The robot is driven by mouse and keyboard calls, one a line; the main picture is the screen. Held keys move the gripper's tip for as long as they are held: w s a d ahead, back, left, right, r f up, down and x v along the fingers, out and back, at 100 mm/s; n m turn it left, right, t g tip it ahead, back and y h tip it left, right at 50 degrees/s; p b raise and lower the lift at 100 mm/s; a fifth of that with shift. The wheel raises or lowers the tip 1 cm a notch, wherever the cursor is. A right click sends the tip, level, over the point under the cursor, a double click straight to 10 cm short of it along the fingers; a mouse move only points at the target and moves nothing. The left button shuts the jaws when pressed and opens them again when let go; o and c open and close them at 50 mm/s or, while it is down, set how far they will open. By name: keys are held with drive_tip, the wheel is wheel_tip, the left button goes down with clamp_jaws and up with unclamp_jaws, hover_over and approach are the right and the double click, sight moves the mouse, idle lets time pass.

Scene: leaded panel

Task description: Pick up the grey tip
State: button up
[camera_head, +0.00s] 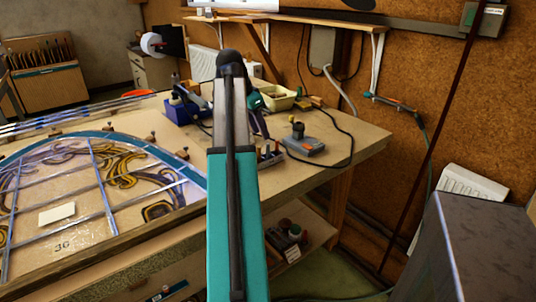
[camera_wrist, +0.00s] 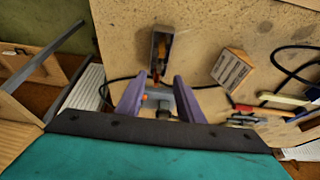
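My gripper (camera_wrist: 157,88) shows in the wrist view as two purple fingers standing apart, with nothing seen held between them. In the head view my arm hides most of it. A grey device with an orange button (camera_wrist: 148,98) lies beyond the fingers, partly hidden by them. In the head view a grey and orange unit with a dark knob (camera_head: 303,143) stands on the bench, right of my arm. I cannot pick out the grey tip for certain; small upright pieces (camera_head: 268,152) beside my arm are too small to tell.
A narrow open box (camera_wrist: 158,40) with yellow and red items and a pale block with a lined face (camera_wrist: 234,69) lie near the fingers. A dark cable (camera_head: 345,135) crosses the bench's right part. The leaded panel (camera_head: 85,200) covers the left. A cream tray (camera_head: 277,98) stands behind.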

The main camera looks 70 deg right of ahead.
sight(268, 144)
drive_tip(key=shift+x, duration=1.85)
drive_tip(key=shift+s+x, duration=0.15)
drive_tip(key=shift+x, duration=1.1)
drive_tip(key=shift+s+x, duration=0.1)
drive_tip(key=shift+x, duration=1.2)
clamp_jaws()
